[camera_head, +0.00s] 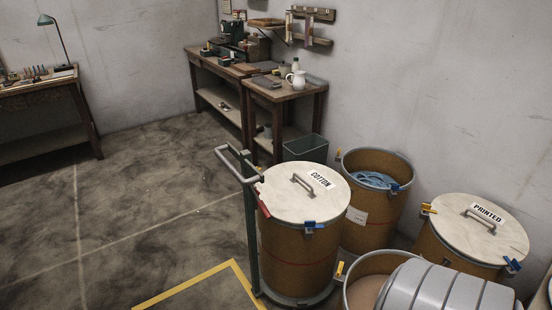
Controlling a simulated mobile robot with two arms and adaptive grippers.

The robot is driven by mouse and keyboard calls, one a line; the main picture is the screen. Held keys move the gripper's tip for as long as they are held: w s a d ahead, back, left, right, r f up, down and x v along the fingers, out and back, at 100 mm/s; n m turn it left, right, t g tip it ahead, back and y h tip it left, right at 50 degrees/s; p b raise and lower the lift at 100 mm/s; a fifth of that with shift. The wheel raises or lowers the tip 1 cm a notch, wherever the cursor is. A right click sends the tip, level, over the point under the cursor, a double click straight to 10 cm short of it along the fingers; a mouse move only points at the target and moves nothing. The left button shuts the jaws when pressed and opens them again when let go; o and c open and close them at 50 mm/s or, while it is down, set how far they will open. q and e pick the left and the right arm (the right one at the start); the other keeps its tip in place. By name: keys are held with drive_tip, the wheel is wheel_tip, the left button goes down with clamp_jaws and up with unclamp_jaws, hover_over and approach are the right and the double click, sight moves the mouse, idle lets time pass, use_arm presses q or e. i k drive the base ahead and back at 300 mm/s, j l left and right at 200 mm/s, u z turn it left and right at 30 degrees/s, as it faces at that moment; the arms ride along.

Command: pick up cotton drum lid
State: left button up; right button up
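The cotton drum lid (285,196) is a round, pale disc with a grey bar handle (303,185) and a label reading COTTON (320,179). It sits flat on a tall brown drum (298,255) right of the picture's middle. A blue clip (312,226) is at the lid's front edge and a red clip (264,210) is at its left edge. Neither of my grippers is in view.
A green post with a grey handle (235,163) stands close left of the drum. An open drum with blue material (373,180) stands behind right. A lidded PRINTED drum (480,230) is at right. Floor (150,220) at left is clear. Workbenches line the walls.

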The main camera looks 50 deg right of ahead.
sight(293, 192)
drive_tip(key=i, duration=2)
drive_tip(key=i+z, duration=0.35)
drive_tip(key=i+j+z, duration=0.2)
drive_tip(key=i+z, duration=0.15)
drive_tip(key=i+j+z, duration=0.35)
drive_tip(key=z, duration=2.15)
drive_tip(key=i, duration=0.05)
